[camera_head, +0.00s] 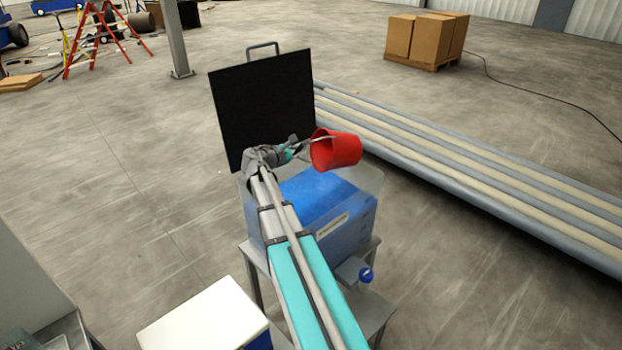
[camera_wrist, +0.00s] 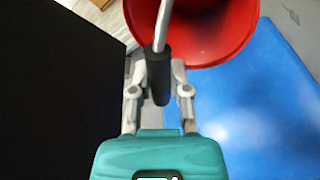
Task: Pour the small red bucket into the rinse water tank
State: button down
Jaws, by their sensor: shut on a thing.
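The small red bucket (camera_head: 338,151) hangs in the air above the right rear part of the rinse water tank (camera_head: 362,215). It is tipped on its side, its mouth facing left toward my gripper (camera_head: 290,152). In the wrist view my gripper (camera_wrist: 159,80) is shut on the black grip of the bucket's handle, and the bucket (camera_wrist: 235,25) shows its red inside. I see no water in the visible part of it. The tank has clear walls, a label and blue water (camera_head: 318,190), which also fills the right of the wrist view (camera_wrist: 265,110). My arm hides the tank's left part.
A black upright panel (camera_head: 260,105) with a handle stands behind and left of the tank. The tank rests on a grey stand (camera_head: 372,250). A blue-capped bottle (camera_head: 366,276) sits low in front. A white-topped box (camera_head: 205,318) is front left. Long pipes (camera_head: 450,180) lie right.

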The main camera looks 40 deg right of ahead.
jog(key=shift+w+a+f+h+b, duration=0.15)
jog(key=shift+a+f+h+b, duration=0.25)
jog(key=shift+a+h+b, duration=0.5)
jog(key=shift+d+y, duration=0.2)
jog(key=shift+y, duration=0.1)
jog(key=shift+d+n+b, duration=0.15)
jog(key=shift+n+b, duration=0.15)
jog(key=shift+b, duration=0.3)
